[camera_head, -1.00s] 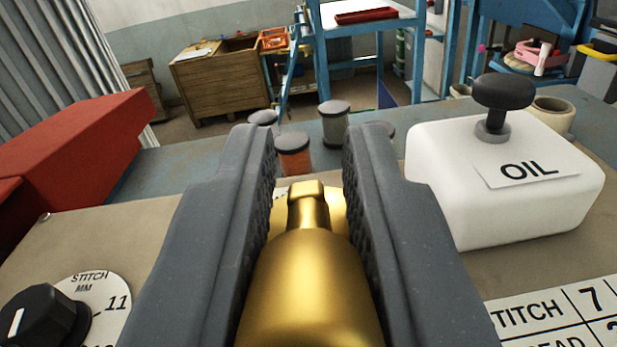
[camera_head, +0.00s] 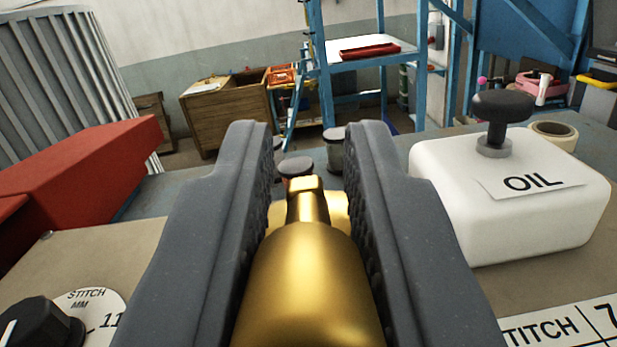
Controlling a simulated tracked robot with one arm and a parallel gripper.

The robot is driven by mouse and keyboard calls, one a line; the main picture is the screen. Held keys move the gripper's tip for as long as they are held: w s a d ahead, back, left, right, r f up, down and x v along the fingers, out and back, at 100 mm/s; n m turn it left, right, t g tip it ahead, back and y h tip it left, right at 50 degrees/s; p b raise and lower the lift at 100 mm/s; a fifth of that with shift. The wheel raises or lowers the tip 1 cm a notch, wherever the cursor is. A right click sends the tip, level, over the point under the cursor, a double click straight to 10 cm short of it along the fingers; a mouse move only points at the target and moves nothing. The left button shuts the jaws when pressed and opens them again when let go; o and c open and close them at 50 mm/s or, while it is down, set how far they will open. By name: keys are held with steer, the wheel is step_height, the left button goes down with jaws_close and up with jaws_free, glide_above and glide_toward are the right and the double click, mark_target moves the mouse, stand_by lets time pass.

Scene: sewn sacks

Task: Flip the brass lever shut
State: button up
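The brass lever (camera_head: 308,290) lies along the middle of the view. Its wide rounded body is near me, and a narrower neck with a squared end points away. My gripper (camera_head: 309,150) has one dark grey finger on each side of the lever, with the textured pads close against its wide part. The gripper looks shut on the lever. The fingertips stand apart beyond its neck. The lever's base and pivot are hidden behind its body.
A white OIL container (camera_head: 510,200) with a black knob stands close on the right. A black STITCH dial (camera_head: 40,325) is at lower left, and a red block (camera_head: 85,165) behind it. Capped cylinders (camera_head: 296,168) stand beyond the fingertips. A lettered plate (camera_head: 565,330) is at lower right.

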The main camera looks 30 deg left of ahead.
steer(key=o, duration=0.4)
steer(key=shift+b+v, duration=5.15)
steer(key=shift+v, duration=0.8)
